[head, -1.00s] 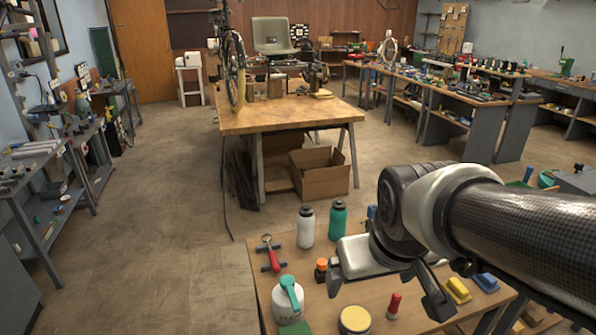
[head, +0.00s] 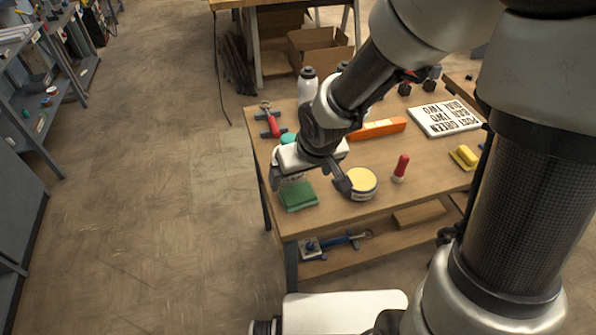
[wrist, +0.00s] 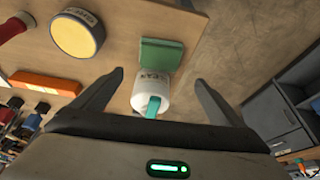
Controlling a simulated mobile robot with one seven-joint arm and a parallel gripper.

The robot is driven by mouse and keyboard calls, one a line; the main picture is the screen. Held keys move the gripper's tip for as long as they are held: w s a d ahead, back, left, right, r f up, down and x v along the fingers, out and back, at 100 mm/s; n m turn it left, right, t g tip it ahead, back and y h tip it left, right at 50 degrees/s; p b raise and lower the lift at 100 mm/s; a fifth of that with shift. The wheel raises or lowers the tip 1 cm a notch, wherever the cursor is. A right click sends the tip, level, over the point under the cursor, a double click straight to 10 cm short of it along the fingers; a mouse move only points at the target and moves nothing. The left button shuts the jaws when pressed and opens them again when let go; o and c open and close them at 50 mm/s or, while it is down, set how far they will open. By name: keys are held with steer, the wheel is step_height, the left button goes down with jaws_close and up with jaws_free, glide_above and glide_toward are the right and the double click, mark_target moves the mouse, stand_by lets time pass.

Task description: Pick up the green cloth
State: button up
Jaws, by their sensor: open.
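The green cloth (head: 298,196) lies folded near the front left corner of the wooden workbench (head: 400,212). In the wrist view the green cloth (wrist: 161,54) shows just beyond the fingertips, near the bench edge. My gripper (head: 309,183) is open and empty, above the bench and close to the cloth. In the wrist view my gripper (wrist: 159,78) has its fingers spread wide, with a white labelled bottle (wrist: 153,92) with a teal spout showing between them. In the head view my gripper hides most of that bottle.
A round yellow-topped tin (head: 362,183) stands right of the cloth, with a red-handled tool (head: 401,168) beyond. An orange bar (head: 377,128), a white sign (head: 443,117) and a white flask (head: 307,86) are farther back. Open floor lies left of the bench.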

mark_target(297, 190)
steer(key=b+x, duration=0.1)
steer(key=x, duration=0.3)
steer(key=b+x, duration=0.2)
steer(key=x, duration=0.3)
steer(key=shift+s+d+f+b, duration=0.1)
steer(key=shift+d+b, duration=0.15)
steer(key=shift+b, duration=0.15)
steer(key=shift+c, duration=0.2)
steer(key=c, duration=1.1)
